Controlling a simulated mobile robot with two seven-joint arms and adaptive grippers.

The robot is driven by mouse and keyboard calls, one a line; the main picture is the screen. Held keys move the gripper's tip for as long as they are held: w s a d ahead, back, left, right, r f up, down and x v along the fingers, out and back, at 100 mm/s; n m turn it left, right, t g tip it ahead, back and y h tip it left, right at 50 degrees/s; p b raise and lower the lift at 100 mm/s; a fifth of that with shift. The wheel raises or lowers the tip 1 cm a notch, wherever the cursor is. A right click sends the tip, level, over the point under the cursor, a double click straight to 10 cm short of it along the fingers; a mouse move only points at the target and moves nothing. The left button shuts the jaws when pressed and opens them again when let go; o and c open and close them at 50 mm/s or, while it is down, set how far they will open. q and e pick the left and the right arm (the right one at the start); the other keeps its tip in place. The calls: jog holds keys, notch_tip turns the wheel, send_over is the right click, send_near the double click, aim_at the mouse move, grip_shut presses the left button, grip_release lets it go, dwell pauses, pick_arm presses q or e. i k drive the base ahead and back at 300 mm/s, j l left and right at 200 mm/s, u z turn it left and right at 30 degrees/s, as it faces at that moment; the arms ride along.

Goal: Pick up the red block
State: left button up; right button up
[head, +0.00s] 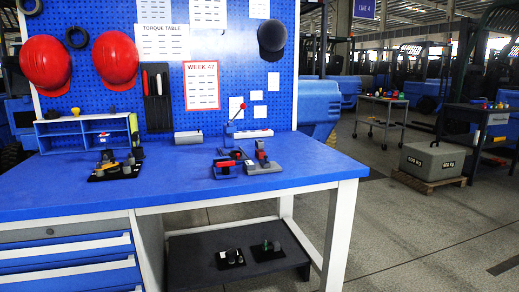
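No plain separate red block stands out in the head view. A small red piece (260,153) sits on a grey fixture (264,167) at the right of the blue workbench top. Another small red piece (224,169) shows on the blue-and-dark fixture (225,174) just left of it. Both are too small to tell whether they are loose blocks or fixture parts. Neither of my grippers shows in this view.
The workbench top (180,190) has free room at its front and middle. A black plate with parts (116,176) stands left, before a blue shelf unit (84,134). A red-knobbed lever (231,127) rises behind the fixtures. A lower shelf (205,278) holds two small plates.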

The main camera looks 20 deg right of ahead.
aim_at(260, 154)
jog(key=l+z, duration=0.1)
jog(key=l, duration=0.35)
jog(key=i+l+z, duration=0.1)
jog(key=l, duration=0.3)
jog(key=i+l+z, duration=0.1)
jog(key=l, duration=0.3)
jog(key=i+l, duration=0.15)
jog(key=l, duration=0.25)
jog(key=i+l+z, duration=0.15)
jog(key=l, duration=0.25)
jog(key=i+l+z, duration=0.1)
jog(key=l, duration=0.3)
